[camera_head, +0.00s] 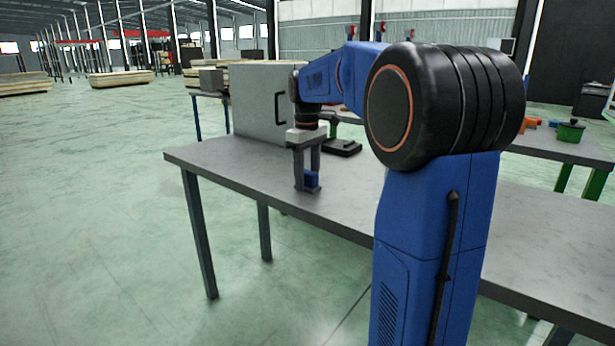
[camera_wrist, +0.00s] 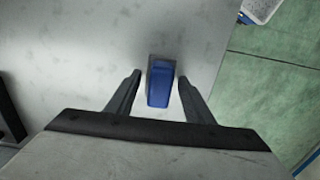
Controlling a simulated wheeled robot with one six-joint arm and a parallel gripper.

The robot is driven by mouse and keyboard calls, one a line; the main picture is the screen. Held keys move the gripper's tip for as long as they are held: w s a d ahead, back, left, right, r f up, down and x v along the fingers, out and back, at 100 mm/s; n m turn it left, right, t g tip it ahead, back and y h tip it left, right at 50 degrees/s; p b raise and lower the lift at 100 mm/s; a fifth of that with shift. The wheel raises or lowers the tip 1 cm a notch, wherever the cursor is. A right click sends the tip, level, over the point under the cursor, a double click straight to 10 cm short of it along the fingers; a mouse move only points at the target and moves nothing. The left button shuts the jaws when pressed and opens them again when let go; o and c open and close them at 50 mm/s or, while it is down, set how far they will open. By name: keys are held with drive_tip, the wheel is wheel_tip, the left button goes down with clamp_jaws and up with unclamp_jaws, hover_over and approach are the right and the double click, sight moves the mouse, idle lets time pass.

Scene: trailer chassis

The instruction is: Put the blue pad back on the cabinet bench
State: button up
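The blue pad (camera_head: 312,180) is a small block standing at the grey bench (camera_head: 350,205), low at my fingertips in the head view. My gripper (camera_head: 307,186) points down over the bench top, near its front edge. In the wrist view the blue pad (camera_wrist: 160,88) sits between the two fingers of my gripper (camera_wrist: 160,78), with a gap on each side. The fingers are open and do not appear to touch it. The grey cabinet (camera_head: 262,105) with a dark handle stands on the bench behind my gripper. Whether the pad's underside touches the bench is unclear.
Another bench (camera_head: 560,146) at the right holds a green pot (camera_head: 571,131). The bench top left of my gripper is clear.

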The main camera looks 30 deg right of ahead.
sight(307, 171)
idle(0.3)
wheel_tip(307, 171, up, 12)
drive_tip(key=shift+r, duration=0.15)
idle(0.4)
drive_tip(key=s+a+f+m+t, duration=0.1)
drive_tip(key=s+a+f, duration=0.4)
drive_tip(key=s+f, duration=0.3)
drive_tip(key=s+a+f+m+t, duration=0.1)
drive_tip(key=s+a+f+t, duration=0.1)
drive_tip(key=s+a+f, duration=0.3)
drive_tip(key=s+a+f+m+t, duration=0.1)
drive_tip(key=s+a+f, duration=0.4)
drive_tip(key=s+f, duration=0.7)
drive_tip(key=s+m, duration=0.1)
drive_tip(key=s, duration=0.4)
drive_tip(key=shift+s+a+f+t, duration=0.15)
drive_tip(key=shift+a+t, duration=0.25)
